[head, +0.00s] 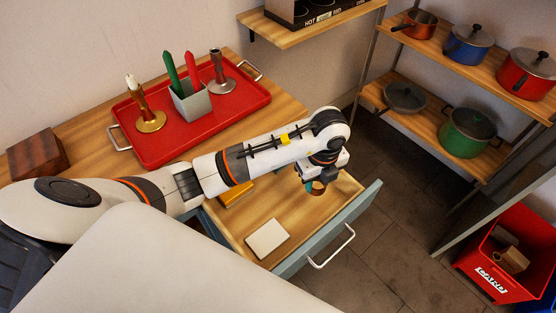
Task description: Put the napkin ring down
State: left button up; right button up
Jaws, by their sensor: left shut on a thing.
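My left arm reaches in from the left over the open drawer (312,228). My left gripper (314,182) points down over the drawer's right part. It is shut on the napkin ring (317,188), a small brown and teal piece mostly hidden by the fingers. I cannot tell whether the ring touches the drawer floor. My right gripper is not in view.
The drawer also holds a white square block (267,238) and an orange-yellow item (236,194) partly under my arm. A red tray (160,157) with candlesticks and a grey holder is on the counter, near a dark wooden block (37,155). Drawer floor between is clear.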

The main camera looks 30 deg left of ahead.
aim_at(312, 205)
pick_arm(q)
notch_tip(312, 205, down, 10)
jog(key=shift+r, duration=0.15)
dwell(0.3)
jog(key=o, duration=1)
notch_tip(312, 205, up, 12)
jog(key=shift+r, duration=0.1)
dwell(0.4)
